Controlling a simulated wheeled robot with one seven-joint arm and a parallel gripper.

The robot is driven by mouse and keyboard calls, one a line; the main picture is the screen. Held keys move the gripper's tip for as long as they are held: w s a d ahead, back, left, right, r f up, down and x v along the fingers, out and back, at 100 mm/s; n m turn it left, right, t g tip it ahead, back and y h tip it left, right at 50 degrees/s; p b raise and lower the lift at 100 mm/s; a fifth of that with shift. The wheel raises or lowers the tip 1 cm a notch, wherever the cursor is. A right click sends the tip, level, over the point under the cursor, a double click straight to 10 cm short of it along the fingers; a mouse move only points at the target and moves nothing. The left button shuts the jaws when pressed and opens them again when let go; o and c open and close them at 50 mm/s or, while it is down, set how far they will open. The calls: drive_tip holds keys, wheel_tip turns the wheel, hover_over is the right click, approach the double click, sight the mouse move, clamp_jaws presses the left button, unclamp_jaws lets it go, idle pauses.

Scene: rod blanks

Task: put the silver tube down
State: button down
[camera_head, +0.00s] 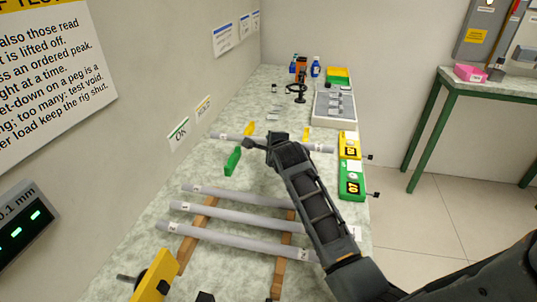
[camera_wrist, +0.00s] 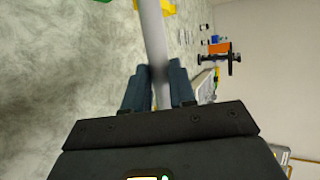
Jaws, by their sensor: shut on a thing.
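A long silver tube (camera_head: 320,148) lies crosswise at the middle of the bench in the head view. My gripper (camera_head: 277,143) is shut on it near its middle. In the wrist view the silver tube (camera_wrist: 154,35) runs between the two fingers of my gripper (camera_wrist: 159,72). Two yellow supports (camera_head: 249,128) (camera_head: 306,134) stand by the tube, one on each side of my gripper. I cannot tell whether the tube touches them or hangs just above. My arm hides part of the bench to the right.
Several similar grey tubes (camera_head: 235,219) lie across wooden rails (camera_head: 198,231) at the front. A green block (camera_head: 233,161) lies left of my gripper. Yellow (camera_head: 349,146) and green (camera_head: 351,181) boxes line the right edge. A grey tray (camera_head: 335,107) stands farther back, and the wall is at left.

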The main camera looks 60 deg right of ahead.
drive_tip(key=shift+w+a+f, duration=0.15)
drive_tip(key=shift+w, duration=0.1)
drive_tip(key=shift+f, duration=0.3)
drive_tip(key=shift+f+p, duration=0.3)
drive_tip(key=shift+f, duration=1.4)
drive_tip(key=c, duration=0.9)
unclamp_jaws()
drive_tip(key=b+v, duration=0.1)
drive_tip(key=v, duration=1.1)
